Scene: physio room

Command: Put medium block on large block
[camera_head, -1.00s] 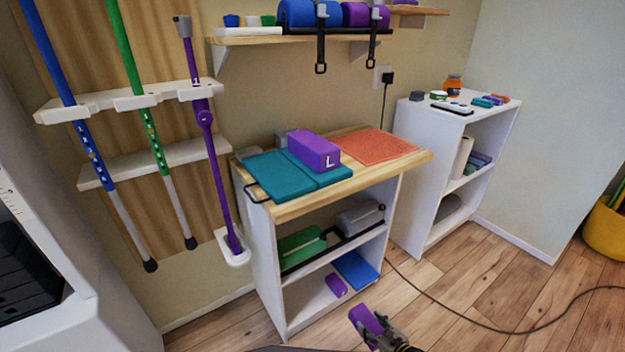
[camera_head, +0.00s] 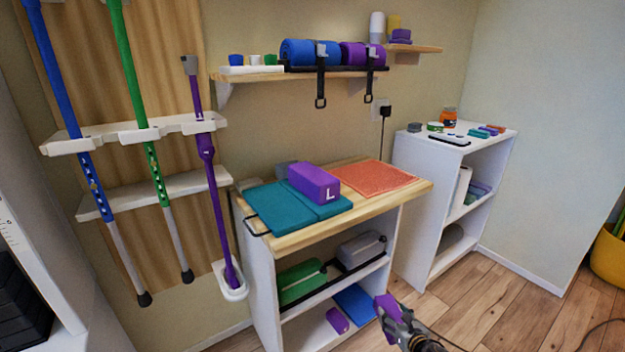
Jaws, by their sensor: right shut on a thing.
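The large block (camera_head: 314,183) is purple with a white L on its front. It lies on the folded teal mat (camera_head: 262,207) on top of the wooden-topped shelf unit. My right gripper (camera_head: 391,318) is at the lower middle of the view, in front of the unit's lower right side. It is shut on a smaller purple block (camera_head: 384,304), which I take as the medium block; the fingers hide part of it and no letter shows. The held block is well below the large block and apart from it. My left gripper is not in view.
An orange textured cloth (camera_head: 374,178) covers the right of the wooden top (camera_head: 300,238). A smaller purple block (camera_head: 337,320) lies on the bottom shelf beside a blue item (camera_head: 355,303). A purple cane (camera_head: 214,200) stands left of the unit. A wall shelf (camera_head: 300,74) hangs above.

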